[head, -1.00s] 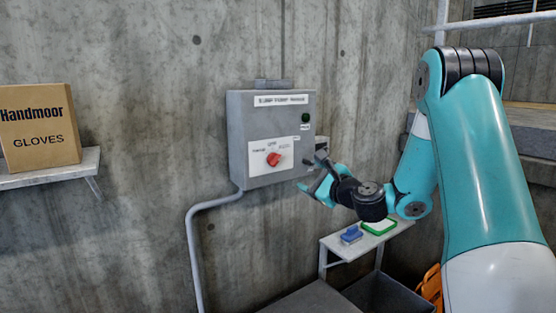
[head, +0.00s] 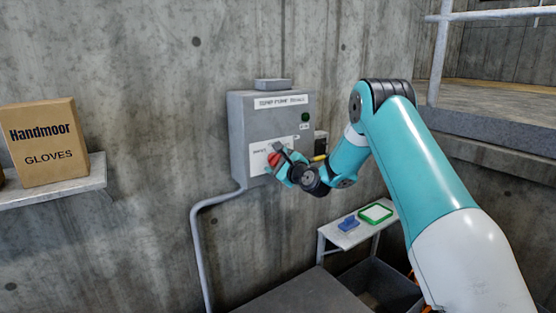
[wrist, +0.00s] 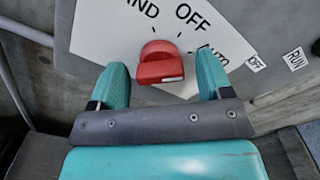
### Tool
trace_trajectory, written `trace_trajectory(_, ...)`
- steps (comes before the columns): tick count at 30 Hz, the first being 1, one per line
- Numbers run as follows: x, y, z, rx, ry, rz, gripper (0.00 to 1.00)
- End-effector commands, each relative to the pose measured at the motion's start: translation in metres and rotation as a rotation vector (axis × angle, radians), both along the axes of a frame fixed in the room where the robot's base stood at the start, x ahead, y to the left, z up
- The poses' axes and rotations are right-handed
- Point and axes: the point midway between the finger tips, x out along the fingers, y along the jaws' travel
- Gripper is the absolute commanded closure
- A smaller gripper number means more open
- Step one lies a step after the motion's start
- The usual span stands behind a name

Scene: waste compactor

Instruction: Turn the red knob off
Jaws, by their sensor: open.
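The red knob (wrist: 160,62) sits on a white label plate (wrist: 196,38) marked OFF, AUTO and a partly cut-off word ending in ND. The plate is on the front of a grey wall box (head: 243,122). In the head view the knob (head: 273,159) is partly hidden by my gripper (head: 281,162). My gripper is open at the knob. In the wrist view its teal fingers stand left and right of the knob, with a visible gap on each side. I cannot tell for sure which mark the knob points to.
A small green-black button (head: 305,117) is higher on the box. A pipe (head: 197,240) runs down from it. A shelf (head: 60,190) with a gloves carton (head: 42,143) is at left. A small table (head: 333,238) holds a blue item and green-rimmed tray below the arm.

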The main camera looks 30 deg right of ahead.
Motion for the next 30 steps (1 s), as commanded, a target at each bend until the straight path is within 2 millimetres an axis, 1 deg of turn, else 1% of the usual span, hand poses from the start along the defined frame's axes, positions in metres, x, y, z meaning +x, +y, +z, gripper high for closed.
trace_trajectory(5,-0.0002,-0.0001,-0.0004,0.0,0.0,0.0,0.28)
trace_trajectory(6,-0.0002,-0.0001,-0.0003,0.0,0.0,0.0,0.37)
trace_trajectory(8,-0.0003,-0.0002,-0.0002,0.0,0.0,0.0,0.51)
trace_trajectory(9,-0.0003,-0.0002,-0.0002,0.0,0.0,0.0,0.6)
trace_trajectory(11,-0.0004,-0.0003,-0.0001,0.0,0.0,0.0,0.74)
trace_trajectory(12,-0.0004,-0.0003,-0.0001,0.0,0.0,0.0,0.77)
trace_trajectory(17,-0.0005,-0.0002,-0.0005,-0.005,0.0,0.0,0.77)
trace_trajectory(23,-0.0005,-0.0004,-0.0021,-0.059,-0.003,-0.001,0.77)
trace_trajectory(30,-0.0005,-0.0002,-0.0047,-0.218,-0.009,0.0,0.77)
